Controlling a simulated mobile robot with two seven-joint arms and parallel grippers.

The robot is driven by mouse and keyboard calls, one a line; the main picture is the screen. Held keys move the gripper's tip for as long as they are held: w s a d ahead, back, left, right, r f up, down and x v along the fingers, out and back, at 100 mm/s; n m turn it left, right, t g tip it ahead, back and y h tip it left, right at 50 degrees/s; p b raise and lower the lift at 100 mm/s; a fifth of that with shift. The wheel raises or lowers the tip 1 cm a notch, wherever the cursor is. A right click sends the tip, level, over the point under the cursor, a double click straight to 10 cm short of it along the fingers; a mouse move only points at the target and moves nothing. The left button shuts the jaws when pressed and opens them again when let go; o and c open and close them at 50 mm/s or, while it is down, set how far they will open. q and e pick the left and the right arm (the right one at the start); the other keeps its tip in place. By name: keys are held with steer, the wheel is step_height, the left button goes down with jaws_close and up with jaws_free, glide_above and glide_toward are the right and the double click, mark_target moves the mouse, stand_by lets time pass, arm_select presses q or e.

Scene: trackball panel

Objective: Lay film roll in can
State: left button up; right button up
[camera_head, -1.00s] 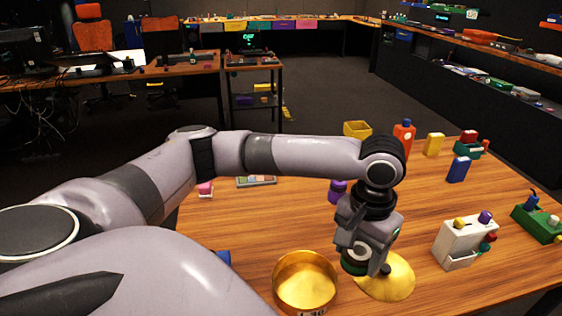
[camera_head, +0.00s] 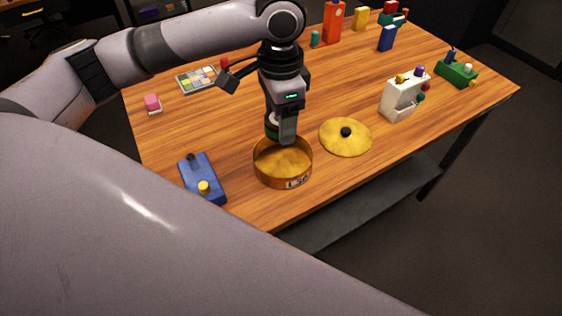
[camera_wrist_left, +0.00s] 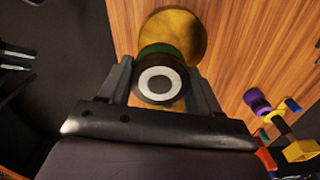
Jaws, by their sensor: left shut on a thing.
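The can (camera_head: 300,163) is a round, gold, open-topped tin near the table's front edge, with a label on its front. Its lid (camera_head: 345,136), gold with a black knob, lies flat on the table just right of it. My left gripper (camera_head: 287,136) points down at the can's back rim. It is shut on the film roll (camera_head: 271,128), mostly hidden behind the fingers. In the left wrist view the film roll (camera_wrist_left: 159,83) is dark green and black with a white ring end, between both fingers. Whether it touches the can is unclear. My right gripper is not in view.
A blue box with knobs (camera_head: 205,180) stands left of the can. A white box with coloured knobs (camera_head: 404,97) is right of the lid. A palette tray (camera_head: 198,79) and pink block (camera_head: 152,103) lie at the back left. The table's front edge is close.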

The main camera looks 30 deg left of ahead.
mark_target(283, 165)
arm_select(q)
steer(key=r+m, duration=0.1)
steer(key=m, duration=0.2)
steer(key=w+r+m, duration=0.1)
steer(key=m, duration=0.2)
steer(key=w+m, duration=0.1)
steer(key=m, duration=0.3)
steer(key=shift+a+r, duration=0.25)
steer(key=shift+r, duration=0.15)
steer(key=m, duration=0.1)
steer(key=r+m, duration=0.1)
steer(key=m, duration=0.3)
steer(key=shift+w+a+r, duration=0.15)
steer(key=shift+w+a, duration=0.05)
steer(key=shift+w, duration=0.2)
steer(key=f+m, duration=0.1)
steer(key=f, duration=0.5)
steer(key=f+m, duration=0.2)
steer(key=f, duration=0.4)
steer(key=f+m, duration=0.2)
steer(key=f, duration=0.5)
steer(key=shift+w+a+b, duration=0.2)
steer(key=shift+w+b, duration=0.05)
steer(key=shift+b, duration=0.05)
steer(key=o, duration=1.1)
steer(key=shift+f, duration=0.1)
steer(key=shift+c, duration=0.2)
